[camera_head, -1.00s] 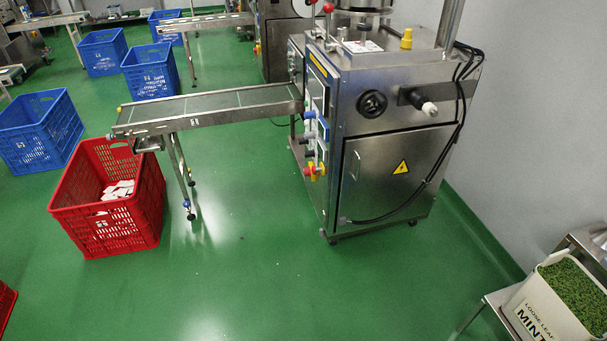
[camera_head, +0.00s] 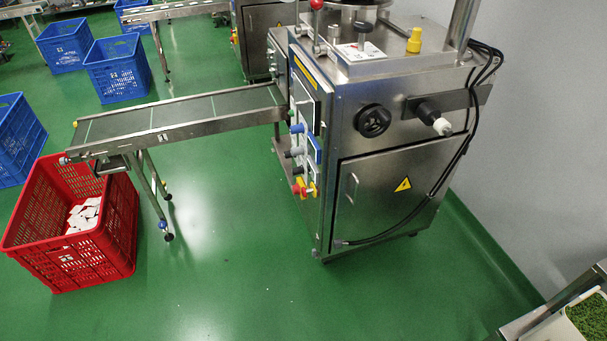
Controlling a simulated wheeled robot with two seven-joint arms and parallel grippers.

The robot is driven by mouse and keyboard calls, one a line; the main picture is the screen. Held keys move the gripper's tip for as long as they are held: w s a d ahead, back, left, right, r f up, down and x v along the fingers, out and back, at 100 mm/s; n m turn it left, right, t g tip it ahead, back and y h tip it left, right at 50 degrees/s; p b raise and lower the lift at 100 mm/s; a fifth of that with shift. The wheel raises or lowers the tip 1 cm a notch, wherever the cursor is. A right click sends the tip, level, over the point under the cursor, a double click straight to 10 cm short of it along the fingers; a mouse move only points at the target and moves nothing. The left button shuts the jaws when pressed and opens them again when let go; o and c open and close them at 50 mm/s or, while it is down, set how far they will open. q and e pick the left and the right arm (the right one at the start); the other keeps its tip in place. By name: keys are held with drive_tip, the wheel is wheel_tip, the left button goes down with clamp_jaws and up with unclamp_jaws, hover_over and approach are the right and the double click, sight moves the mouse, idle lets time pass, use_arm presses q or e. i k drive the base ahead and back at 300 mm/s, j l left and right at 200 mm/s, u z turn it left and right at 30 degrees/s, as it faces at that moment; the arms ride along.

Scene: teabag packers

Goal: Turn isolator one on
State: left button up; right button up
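The nearest packing machine (camera_head: 385,150) is a steel cabinet on the green floor. On its left-facing side is a control panel with several knobs and plugs. Low on that panel is a red and yellow rotary switch (camera_head: 304,188), which looks like an isolator; its exact setting is too small to tell. Above it are a grey connector (camera_head: 295,152) and a blue connector (camera_head: 297,128). No number label on the switch can be read. Neither of my grippers is in view.
A conveyor (camera_head: 185,115) sticks out left from the machine, over a red crate (camera_head: 115,255) holding white packets. Blue crates (camera_head: 118,68) stand behind. A tub of green leaf (camera_head: 590,318) is at the lower right. Green floor in front of the machine is clear.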

sight(295, 188)
drive_tip(key=i+j+z, duration=0.1)
drive_tip(key=i, duration=0.3)
drive_tip(key=i+j+z, duration=0.25)
drive_tip(key=i+j, duration=0.25)
drive_tip(key=i, duration=0.2)
